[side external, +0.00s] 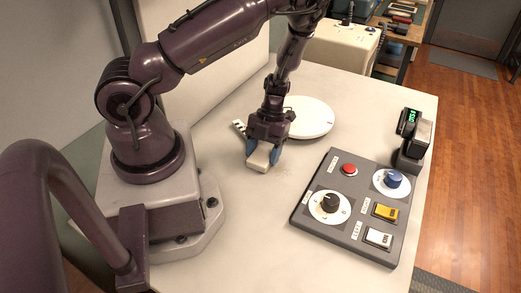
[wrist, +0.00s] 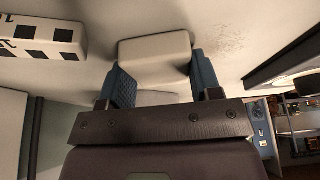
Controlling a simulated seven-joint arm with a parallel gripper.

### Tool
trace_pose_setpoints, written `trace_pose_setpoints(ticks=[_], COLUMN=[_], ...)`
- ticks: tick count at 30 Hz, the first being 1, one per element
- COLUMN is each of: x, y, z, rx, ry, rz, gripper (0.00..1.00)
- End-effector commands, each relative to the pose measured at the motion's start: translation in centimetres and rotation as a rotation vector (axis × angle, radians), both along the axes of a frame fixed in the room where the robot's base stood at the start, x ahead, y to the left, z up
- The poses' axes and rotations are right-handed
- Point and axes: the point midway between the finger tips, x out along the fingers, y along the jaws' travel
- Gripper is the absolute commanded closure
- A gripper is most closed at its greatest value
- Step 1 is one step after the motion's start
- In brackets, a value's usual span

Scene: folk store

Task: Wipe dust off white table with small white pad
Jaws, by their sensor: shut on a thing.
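A small white pad (side external: 259,158) is between the blue fingertips of my gripper (side external: 263,153), low over the white table (side external: 240,215). The pad also shows in the wrist view (wrist: 155,50), with a blue finger on each side of it. My gripper is shut on the pad. I cannot tell whether the pad touches the table. A patch of dark dust specks (wrist: 228,38) lies on the table to the right of the pad in the wrist view. In the side view the dust is only faintly visible near the pad.
A grey control panel (side external: 303,226) with knobs, a red button and switches lies to the right. A white round disc (side external: 312,117) lies behind my gripper. A black-and-white marked block (side external: 239,128) is close behind-left. A dark device with a green display (side external: 413,140) stands near the right edge.

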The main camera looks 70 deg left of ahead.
Motion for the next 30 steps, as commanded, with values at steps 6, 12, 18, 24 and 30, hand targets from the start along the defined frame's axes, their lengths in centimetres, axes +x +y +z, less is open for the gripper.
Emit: trace_pose_setpoints(ticks=[6, 12, 18, 24, 30], x=[1.5, 2.8, 4.1, 5.4, 6.3], y=[-1.6, -2.9, -4.2, -5.4, -6.4], z=[-0.1, 0.0, 0.0, -0.1, 0.4], rx=[-0.001, -0.003, -0.003, -0.003, -0.003], ry=[-0.003, -0.002, -0.003, -0.003, -0.003], rz=[-0.002, -0.002, -0.002, -0.002, 0.001], gripper=[0.64, 0.64, 0.64, 0.64, 0.64])
